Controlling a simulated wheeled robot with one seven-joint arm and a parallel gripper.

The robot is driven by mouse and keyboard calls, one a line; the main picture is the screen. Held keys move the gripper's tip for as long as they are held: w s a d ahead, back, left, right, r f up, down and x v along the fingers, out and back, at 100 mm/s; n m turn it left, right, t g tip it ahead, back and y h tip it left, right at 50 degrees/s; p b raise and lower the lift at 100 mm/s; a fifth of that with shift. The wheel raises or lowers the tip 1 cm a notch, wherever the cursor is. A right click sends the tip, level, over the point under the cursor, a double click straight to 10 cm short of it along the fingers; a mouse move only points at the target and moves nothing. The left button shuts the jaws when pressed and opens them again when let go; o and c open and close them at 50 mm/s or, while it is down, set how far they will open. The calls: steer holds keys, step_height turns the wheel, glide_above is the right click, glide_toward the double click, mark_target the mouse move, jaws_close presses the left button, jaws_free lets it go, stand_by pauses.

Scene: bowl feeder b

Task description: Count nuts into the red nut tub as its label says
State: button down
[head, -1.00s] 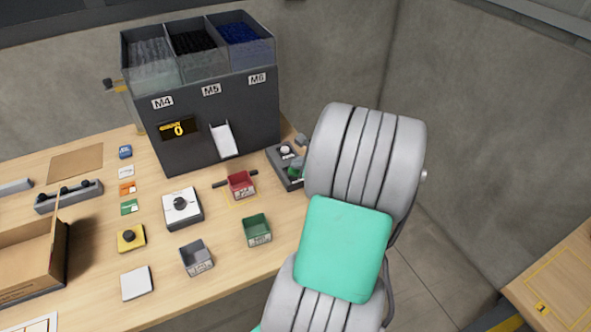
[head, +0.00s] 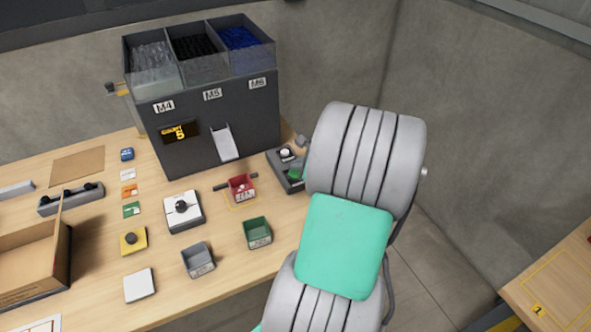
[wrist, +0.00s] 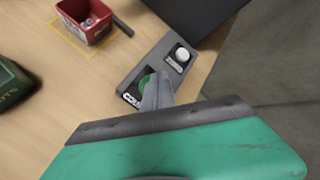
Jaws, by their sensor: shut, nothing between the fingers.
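The red nut tub (head: 241,195) stands below the chute of the feeder (head: 213,127), inside a yellow outline. In the wrist view the red tub (wrist: 99,38) has several small grey pieces in its bottom; its label is too small to read. The feeder's display (head: 179,132) shows what looks like a 5. My gripper (wrist: 150,92) is shut and empty, its tips at the green button (wrist: 145,84) on the grey control box (wrist: 130,78); I cannot tell whether they press it. A white button (wrist: 182,54) is on the same box. In the head view my arm hides the gripper.
A green tub (head: 257,233) and a grey tub (head: 198,260) stand in front of the red one. A white box with a black knob (head: 183,212), a yellow box (head: 133,241) and a cardboard box (head: 38,258) are further left. Three hoppers top the feeder.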

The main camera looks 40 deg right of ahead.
steer(key=shift+r, duration=0.15)
step_height(320, 180, up, 5)
steer(key=p, duration=0.5)
stand_by(2.4)
